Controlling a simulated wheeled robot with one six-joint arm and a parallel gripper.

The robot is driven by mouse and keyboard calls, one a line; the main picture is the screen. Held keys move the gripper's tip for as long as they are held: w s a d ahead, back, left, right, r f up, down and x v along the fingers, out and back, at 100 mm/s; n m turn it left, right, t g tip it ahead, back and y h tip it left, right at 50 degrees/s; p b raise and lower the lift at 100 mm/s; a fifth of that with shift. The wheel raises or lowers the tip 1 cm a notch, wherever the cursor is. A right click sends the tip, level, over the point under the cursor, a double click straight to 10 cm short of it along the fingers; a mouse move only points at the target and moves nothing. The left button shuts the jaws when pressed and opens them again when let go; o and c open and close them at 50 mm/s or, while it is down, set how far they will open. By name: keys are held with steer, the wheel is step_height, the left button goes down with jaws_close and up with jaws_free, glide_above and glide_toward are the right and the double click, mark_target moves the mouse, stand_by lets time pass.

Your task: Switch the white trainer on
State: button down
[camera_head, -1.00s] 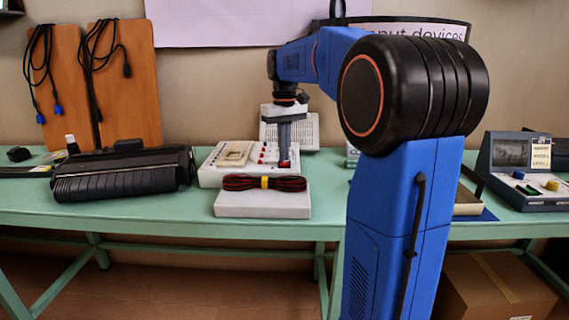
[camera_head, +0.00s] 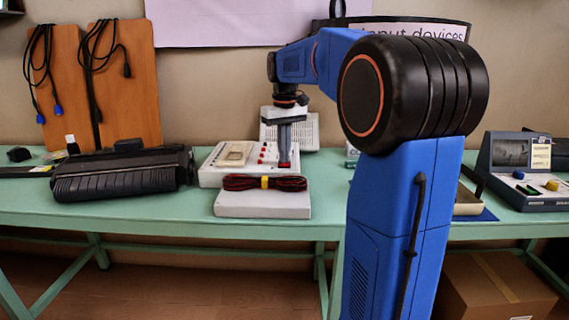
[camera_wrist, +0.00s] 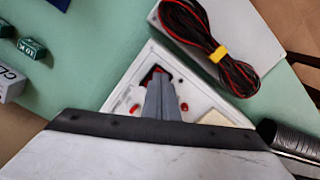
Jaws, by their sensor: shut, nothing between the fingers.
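The white trainer (camera_head: 208,178) lies on the green table, with a beige breadboard (camera_head: 236,153) and several red knobs on its top. It also shows in the wrist view (camera_wrist: 128,84), partly hidden by my gripper. A red and black switch (camera_wrist: 147,74) sits near the panel's corner in the wrist view. My gripper (camera_head: 284,164) points down over the right end of the trainer. Its grey fingers (camera_wrist: 159,78) are shut and empty, with their tips right beside or over the switch. I cannot tell whether they touch it, nor which way the switch is set.
A white box (camera_head: 262,205) with a coiled red and black cable (camera_head: 264,183) stands in front of the trainer. A black typewriter-like device (camera_head: 122,176) is to the left. A grey console (camera_head: 515,165) stands at the right.

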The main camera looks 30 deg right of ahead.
steer(key=shift+f, duration=0.45)
stand_by(0.3)
steer(key=shift+r, duration=0.1)
step_height(320, 180, up, 7)
stand_by(0.9)
stand_by(0.4)
